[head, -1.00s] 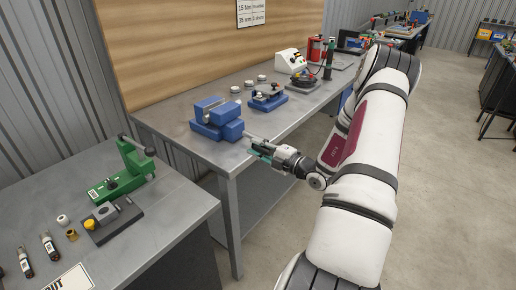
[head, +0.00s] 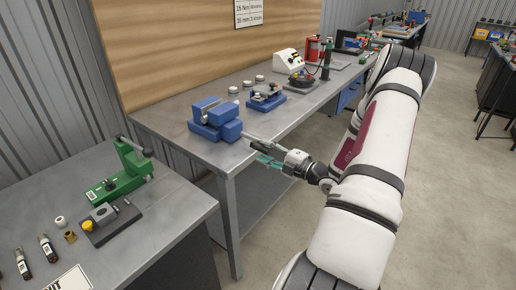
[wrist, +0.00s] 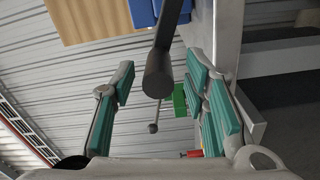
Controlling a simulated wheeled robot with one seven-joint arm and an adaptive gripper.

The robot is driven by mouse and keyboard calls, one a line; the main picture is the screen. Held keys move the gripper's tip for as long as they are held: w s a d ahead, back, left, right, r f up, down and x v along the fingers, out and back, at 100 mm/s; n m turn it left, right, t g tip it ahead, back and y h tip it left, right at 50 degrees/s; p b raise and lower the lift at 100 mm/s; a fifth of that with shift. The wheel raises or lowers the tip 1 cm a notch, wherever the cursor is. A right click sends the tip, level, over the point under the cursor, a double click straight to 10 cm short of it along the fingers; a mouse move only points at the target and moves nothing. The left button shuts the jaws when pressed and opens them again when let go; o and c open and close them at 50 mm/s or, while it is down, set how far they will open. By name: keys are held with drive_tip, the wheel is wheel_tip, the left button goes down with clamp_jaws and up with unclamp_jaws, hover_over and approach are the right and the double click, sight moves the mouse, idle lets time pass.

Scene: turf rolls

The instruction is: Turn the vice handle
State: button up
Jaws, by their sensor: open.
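The blue vice (head: 214,120) sits at the front edge of the grey workbench. A grey rod (head: 252,136) sticks out from its front toward my gripper (head: 270,160). In the wrist view, the dark vice handle (wrist: 160,72) hangs from the top, its round end facing the camera. It appears between the two teal-padded fingers of my gripper (wrist: 165,100), with gaps on both sides. The gripper is open and holds nothing. A corner of the blue vice (wrist: 143,12) shows at the top. How deep the handle reaches between the fingers is unclear.
The workbench (head: 190,147) lies beside my arm; its edge and leg show right of the fingers in the wrist view. A smaller blue fixture (head: 266,97) stands behind the vice. A green press (head: 122,172) stands on the nearer table. The floor at right is clear.

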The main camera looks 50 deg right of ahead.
drive_tip(key=s, duration=0.7)
drive_tip(key=shift+s+d, duration=0.2)
drive_tip(key=shift+d, duration=0.1)
drive_tip(key=shift+w+r, duration=0.1)
drive_tip(key=w+a+r+n+g+y, duration=0.3)
drive_tip(key=a+r+n+y, duration=0.1)
drive_tip(key=a+n, duration=0.35)
drive_tip(key=w+a+r+n+g+y, duration=0.2)
drive_tip(key=a+r+n+g+y, duration=0.15)
drive_tip(key=a+n, duration=0.35)
drive_tip(key=s+a+r+n+g+y, duration=0.1)
drive_tip(key=a+r+n+g, duration=0.2)
drive_tip(key=a+n, duration=0.35)
drive_tip(key=s+a+r+n+g+y, duration=0.1)
drive_tip(key=s+a+r+n+g, duration=0.15)
drive_tip(key=a+n, duration=0.45)
drive_tip(key=s+a+r+n+h, duration=0.4)
drive_tip(key=s+n+h, duration=0.1)
drive_tip(key=n, duration=0.8)
drive_tip(key=s+a+r+n+g+h, duration=0.1)
drive_tip(key=s+a+r+n+h, duration=0.3)
drive_tip(key=n, duration=1)
drive_tip(key=s+r+h, duration=0.1)
drive_tip(key=s, duration=0.2)
drive_tip(key=shift+s+a+r+h, duration=0.25)
drive_tip(key=shift+a+r+h, duration=0.05)
drive_tip(key=shift+h, duration=0.05)
